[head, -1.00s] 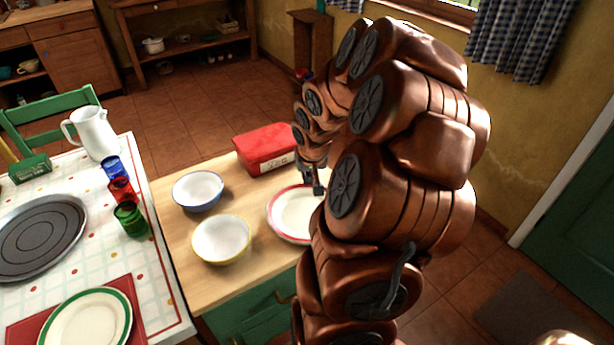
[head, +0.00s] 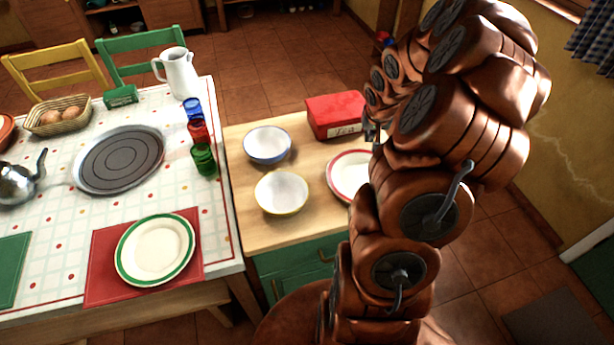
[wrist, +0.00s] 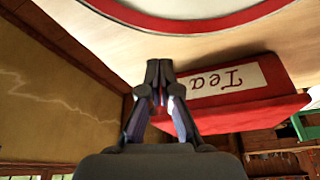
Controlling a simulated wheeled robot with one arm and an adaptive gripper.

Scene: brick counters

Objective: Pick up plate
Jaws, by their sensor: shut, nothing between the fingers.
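A white plate with a red rim (head: 347,176) lies on the wooden counter, its right part hidden behind my arm in the head view. Its edge also shows at the top of the wrist view (wrist: 190,22). A white plate with a green rim (head: 155,250) lies on a red mat on the dining table. My gripper (wrist: 159,66) is shut and empty, beside the red-rimmed plate and apart from it. In the head view only a small dark part of the gripper (head: 371,133) shows beside my arm.
A red tea tin (head: 334,115) stands behind the plate, close to my gripper. A blue-rimmed bowl (head: 267,146) and a yellow-rimmed bowl (head: 281,193) stand left of it. Coloured glasses (head: 203,159), a white jug (head: 178,73) and a round tray (head: 120,160) are on the table.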

